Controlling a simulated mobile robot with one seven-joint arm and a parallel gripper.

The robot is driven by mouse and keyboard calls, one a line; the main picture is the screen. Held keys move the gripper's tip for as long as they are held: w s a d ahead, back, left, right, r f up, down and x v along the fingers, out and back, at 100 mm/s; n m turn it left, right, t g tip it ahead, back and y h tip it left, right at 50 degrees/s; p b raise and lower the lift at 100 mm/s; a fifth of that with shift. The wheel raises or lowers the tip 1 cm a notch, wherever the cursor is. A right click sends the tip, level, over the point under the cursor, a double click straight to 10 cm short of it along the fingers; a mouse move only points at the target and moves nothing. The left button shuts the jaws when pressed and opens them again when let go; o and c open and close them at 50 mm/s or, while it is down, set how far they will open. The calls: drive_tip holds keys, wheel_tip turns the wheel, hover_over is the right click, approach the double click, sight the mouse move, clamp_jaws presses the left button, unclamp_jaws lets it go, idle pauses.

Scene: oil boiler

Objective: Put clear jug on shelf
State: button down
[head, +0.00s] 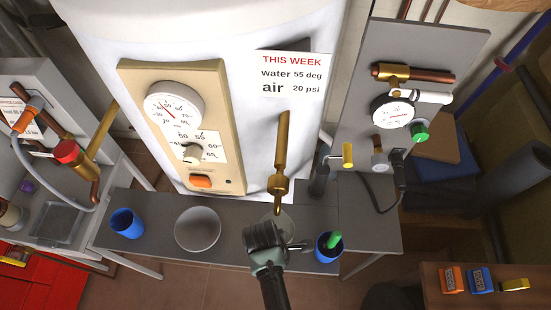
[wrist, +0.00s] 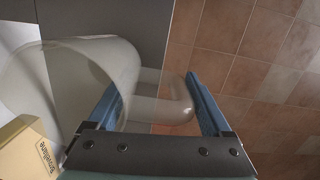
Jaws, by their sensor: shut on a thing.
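The clear jug (wrist: 85,75) fills the left of the wrist view, and its see-through handle (wrist: 178,105) lies between my gripper's blue fingers (wrist: 150,85). My gripper (head: 285,243) is shut on the handle. In the head view the jug (head: 284,219) is faint and partly hidden behind my gripper, over the grey shelf (head: 155,238) in front of the white boiler. I cannot tell whether the jug's base touches the shelf.
A blue cup (head: 126,223) and a grey bowl (head: 198,229) stand left on the shelf. Another blue cup (head: 327,247) with a green thing in it stands close right of my gripper. A brass pipe (head: 281,160) hangs just above the jug.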

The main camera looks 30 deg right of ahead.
drive_tip(key=shift+w+d+f, duration=0.1)
drive_tip(key=shift+w+f, duration=0.05)
drive_tip(key=shift+f, duration=0.45)
drive_tip(key=shift+f, duration=0.1)
unclamp_jaws()
wheel_tip(320, 180, up, 12)
drive_tip(key=a+p, duration=0.1)
drive_tip(key=shift+w, duration=0.3)
drive_tip(key=shift+a, duration=0.1)
